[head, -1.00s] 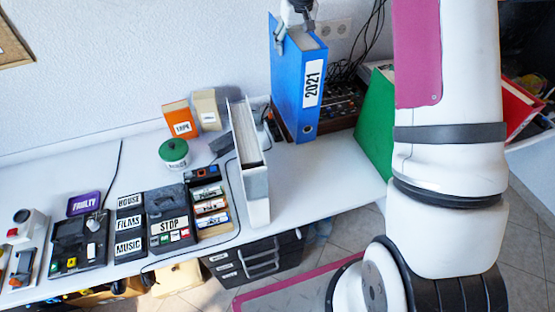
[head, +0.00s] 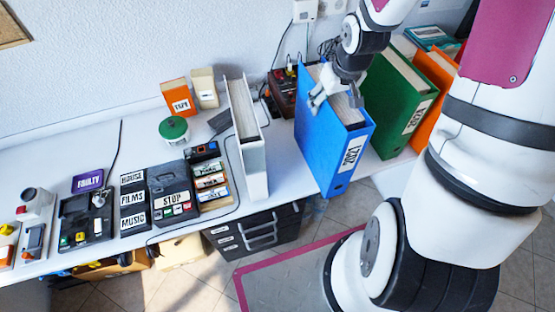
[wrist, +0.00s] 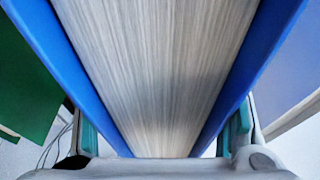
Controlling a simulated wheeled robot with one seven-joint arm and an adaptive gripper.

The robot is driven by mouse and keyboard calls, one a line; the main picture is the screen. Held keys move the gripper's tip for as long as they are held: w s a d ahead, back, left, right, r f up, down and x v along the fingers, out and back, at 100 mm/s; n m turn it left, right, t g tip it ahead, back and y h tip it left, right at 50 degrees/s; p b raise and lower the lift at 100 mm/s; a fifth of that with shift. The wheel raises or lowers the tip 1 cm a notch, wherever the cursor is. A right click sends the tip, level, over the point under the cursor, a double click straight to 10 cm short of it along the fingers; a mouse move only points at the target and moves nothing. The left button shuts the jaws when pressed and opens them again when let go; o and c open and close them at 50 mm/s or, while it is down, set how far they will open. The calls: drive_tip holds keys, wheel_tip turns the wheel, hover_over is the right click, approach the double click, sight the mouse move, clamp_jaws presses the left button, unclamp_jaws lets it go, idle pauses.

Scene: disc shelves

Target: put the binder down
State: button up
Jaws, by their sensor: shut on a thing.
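The blue binder (head: 331,140), with a white 2021 label on its spine, stands upright near the front edge of the white shelf, between the white binder and the green binder. My gripper (head: 335,92) is shut across its top. In the wrist view the blue covers and page block of the binder (wrist: 165,70) fill the space between the fingers (wrist: 165,140). I cannot tell whether its bottom touches the shelf, as its spine end comes to the front edge.
A white binder (head: 247,140) stands to the left, with a gap of bare shelf between. A green binder (head: 403,105) stands close on the right, with an orange binder (head: 432,75) beyond it. A dark device (head: 283,90) sits behind. Small boxes and labelled units fill the left.

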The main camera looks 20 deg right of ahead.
drive_tip(key=shift+s+a+f, duration=0.15)
drive_tip(key=shift+s+a, duration=0.05)
drive_tip(key=shift+s, duration=0.75)
drive_tip(key=shift+w+a+f, duration=0.85)
drive_tip(key=shift+w+a, duration=0.95)
drive_tip(key=shift+w, duration=0.1)
drive_tip(key=shift+w+a+f, duration=0.8)
drive_tip(key=shift+w+a, duration=1.05)
drive_tip(key=shift+w, duration=0.05)
drive_tip(key=shift+w+a+f, duration=0.85)
drive_tip(key=shift+w+a, duration=0.95)
drive_tip(key=shift+w, duration=0.1)
drive_tip(key=o, duration=1.8)
